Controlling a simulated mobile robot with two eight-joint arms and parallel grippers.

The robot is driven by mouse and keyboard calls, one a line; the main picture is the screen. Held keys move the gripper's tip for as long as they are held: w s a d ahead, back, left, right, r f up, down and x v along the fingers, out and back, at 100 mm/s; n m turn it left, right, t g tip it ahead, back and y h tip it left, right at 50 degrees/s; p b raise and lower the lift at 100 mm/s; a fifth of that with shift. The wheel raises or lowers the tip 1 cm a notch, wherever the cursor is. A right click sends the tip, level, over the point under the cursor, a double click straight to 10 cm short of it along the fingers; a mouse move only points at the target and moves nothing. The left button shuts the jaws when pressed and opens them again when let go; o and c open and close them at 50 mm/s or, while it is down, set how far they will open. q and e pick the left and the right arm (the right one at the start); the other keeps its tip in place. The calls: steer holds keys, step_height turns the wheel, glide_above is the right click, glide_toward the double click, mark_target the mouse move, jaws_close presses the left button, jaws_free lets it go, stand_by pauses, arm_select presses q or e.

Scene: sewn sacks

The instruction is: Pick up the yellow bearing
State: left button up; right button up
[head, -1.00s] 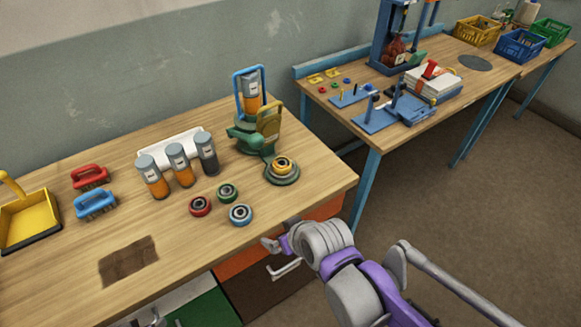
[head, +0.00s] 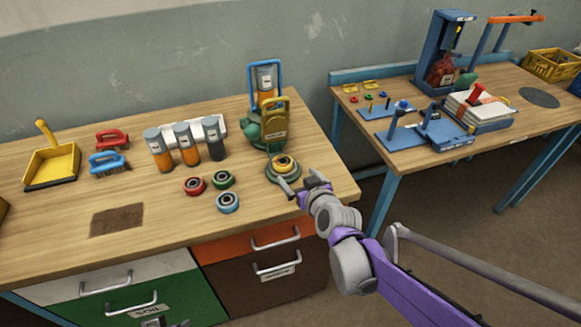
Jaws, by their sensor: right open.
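The yellow bearing (head: 283,162) sits on a round green and grey base (head: 271,174) near the right end of the wooden bench. My right gripper (head: 297,181) is open and empty at the front right of the base, close to the bearing and pointing toward it. I cannot tell whether a finger touches the base.
Red (head: 194,186), green (head: 223,179) and blue (head: 227,202) bearings lie left of the base. A green machine with a yellow handle (head: 274,122) stands just behind it.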

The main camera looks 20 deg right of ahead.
mark_target(283, 161)
steer(key=x, duration=1.1)
steer(key=shift+w+a+r, duration=0.1)
steer(key=shift+a+r, duration=0.15)
jaws_close()
